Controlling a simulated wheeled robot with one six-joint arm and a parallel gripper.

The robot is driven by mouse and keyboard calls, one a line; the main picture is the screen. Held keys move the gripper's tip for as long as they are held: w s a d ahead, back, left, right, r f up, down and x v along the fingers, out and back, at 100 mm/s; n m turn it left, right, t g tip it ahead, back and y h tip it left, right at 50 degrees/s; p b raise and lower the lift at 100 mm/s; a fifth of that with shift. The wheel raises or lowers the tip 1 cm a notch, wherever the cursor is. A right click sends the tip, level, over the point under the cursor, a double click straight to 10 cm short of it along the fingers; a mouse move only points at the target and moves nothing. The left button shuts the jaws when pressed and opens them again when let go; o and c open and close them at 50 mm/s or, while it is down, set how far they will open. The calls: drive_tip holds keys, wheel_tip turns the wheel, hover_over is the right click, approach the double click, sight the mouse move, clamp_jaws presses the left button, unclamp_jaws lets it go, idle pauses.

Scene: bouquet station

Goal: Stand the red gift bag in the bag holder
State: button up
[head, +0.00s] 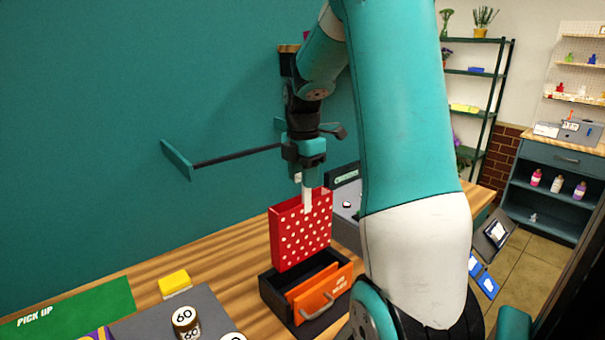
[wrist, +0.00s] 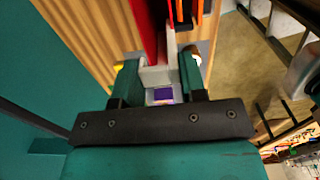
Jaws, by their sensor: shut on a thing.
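The red gift bag (head: 300,234) with white dots hangs upright from my gripper (head: 307,184), which is shut on the white tab at its top. In the wrist view, my gripper (wrist: 158,82) has its fingers on either side of the pale tab, and the red bag (wrist: 150,25) extends away from them.
A yellow block (head: 174,281) and round pieces marked 60 (head: 185,318) are at the front left, near a green pick up mat (head: 70,308). A dark rail (head: 235,156) projects by the teal wall. My arm hides the counter's right part.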

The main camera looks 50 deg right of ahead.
sight(303, 214)
drive_tip(key=shift+s+f+b, duration=0.1)
drive_tip(key=shift+f+b, duration=3.3)
drive_tip(key=shift+f, duration=0.5)
drive_tip(key=shift+f+b, duration=0.65)
drive_tip(key=shift+f, duration=0.75)
drive_tip(key=o, duration=1.3)
drive_tip(key=shift+c, duration=0.2)
wheel_tip(303, 214, up, 18)
drive_tip(key=shift+f+b, duration=0.25)
drive_tip(key=shift+b, duration=0.55)
drive_tip(key=shift+a, duration=0.15)
